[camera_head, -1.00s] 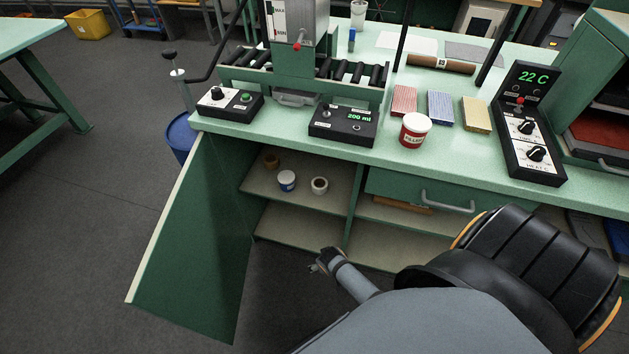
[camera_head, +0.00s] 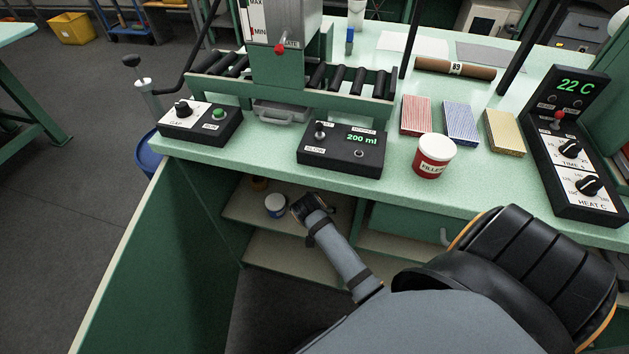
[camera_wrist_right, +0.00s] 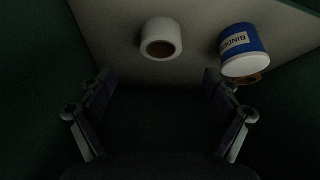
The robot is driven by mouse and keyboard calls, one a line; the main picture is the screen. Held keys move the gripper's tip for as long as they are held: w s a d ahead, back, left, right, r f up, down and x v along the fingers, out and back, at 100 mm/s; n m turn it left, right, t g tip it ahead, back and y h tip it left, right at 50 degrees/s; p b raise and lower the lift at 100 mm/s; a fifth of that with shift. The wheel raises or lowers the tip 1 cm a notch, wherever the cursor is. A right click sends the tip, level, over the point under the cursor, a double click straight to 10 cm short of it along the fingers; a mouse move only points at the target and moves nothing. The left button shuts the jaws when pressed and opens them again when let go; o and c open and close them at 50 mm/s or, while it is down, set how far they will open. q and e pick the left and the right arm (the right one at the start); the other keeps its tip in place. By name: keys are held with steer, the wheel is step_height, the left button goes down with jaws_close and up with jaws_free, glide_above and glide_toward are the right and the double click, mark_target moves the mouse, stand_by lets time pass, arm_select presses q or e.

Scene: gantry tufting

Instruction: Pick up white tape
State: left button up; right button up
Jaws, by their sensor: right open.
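The white tape (camera_wrist_right: 161,40) is a roll on the cabinet's upper shelf (camera_wrist_right: 112,20), ahead of my right gripper (camera_wrist_right: 158,82) in the wrist view. The gripper's two fingers are spread apart with nothing between them, and the roll is beyond their tips. In the head view my right gripper (camera_head: 307,207) reaches into the open cabinet and hides the tape. My left gripper is not in view.
A blue and white binder tub (camera_head: 275,205) stands beside the tape, with a brown roll (camera_head: 260,184) behind it. The open cabinet door (camera_head: 150,250) is on the left. The countertop (camera_head: 240,162) overhangs the shelf. A drawer (camera_head: 400,222) is to the right.

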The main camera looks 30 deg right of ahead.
steer(key=b+x, duration=0.1)
steer(key=x, duration=0.3)
steer(key=shift+w+d+f, duration=0.1)
steer(key=shift+f, duration=0.1)
steer(key=b+x, duration=0.2)
steer(key=x, duration=0.3)
steer(key=shift+w+d+f, duration=0.1)
steer(key=shift+w+f, duration=0.1)
steer(key=shift+w, duration=0.1)
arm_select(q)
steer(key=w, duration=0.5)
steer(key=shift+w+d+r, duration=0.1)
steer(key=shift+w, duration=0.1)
arm_select(e)
steer(key=shift+r, duration=0.1)
steer(key=c, duration=1.2)
steer(key=shift+c, duration=0.2)
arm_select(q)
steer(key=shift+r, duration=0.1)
arm_select(e)
steer(key=shift+r, duration=0.1)
